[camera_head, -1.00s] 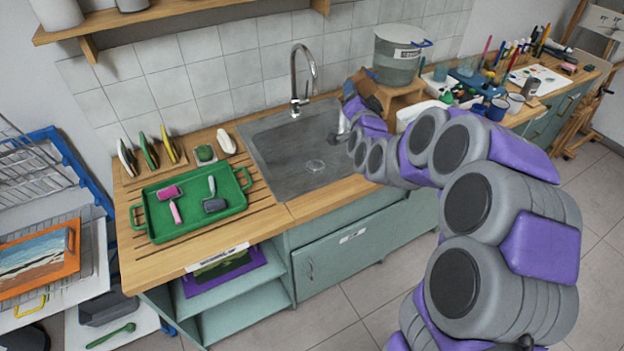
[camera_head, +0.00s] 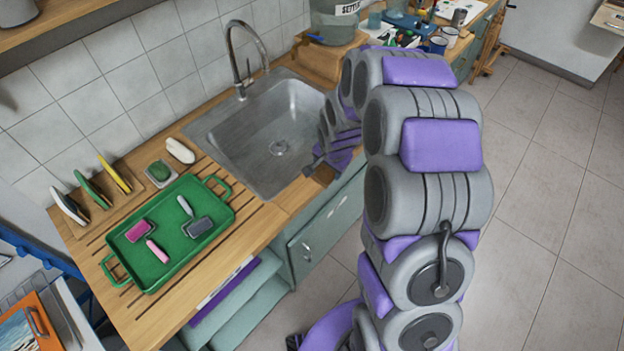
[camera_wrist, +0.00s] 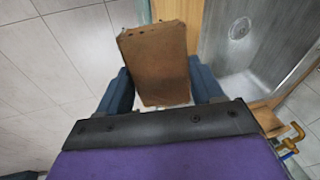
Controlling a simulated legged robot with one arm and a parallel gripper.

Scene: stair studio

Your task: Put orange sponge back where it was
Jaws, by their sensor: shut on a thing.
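The sponge (camera_wrist: 155,62) is a brownish-orange block with small holes along its far edge. It fills most of the wrist view's upper middle. My gripper (camera_wrist: 160,82) is shut on it, with a blue finger on each side. In the head view, my gripper (camera_head: 318,160) is low by the front right edge of the sink, partly hidden by my arm. A little of the sponge (camera_head: 325,174) shows under it. The wrist view shows floor tiles to the left and the sink (camera_wrist: 238,45) to the right. No empty sponge spot can be made out for certain.
The sink (camera_head: 225,135) with its tall tap (camera_head: 240,60) lies left of my gripper. A green tray (camera_head: 133,277) with two rollers stands on the counter. Behind it are a rack (camera_head: 100,205), a green pad (camera_head: 159,171) and a white object (camera_head: 180,151). A bucket (camera_head: 335,25) stands on a wooden stand (camera_head: 318,60).

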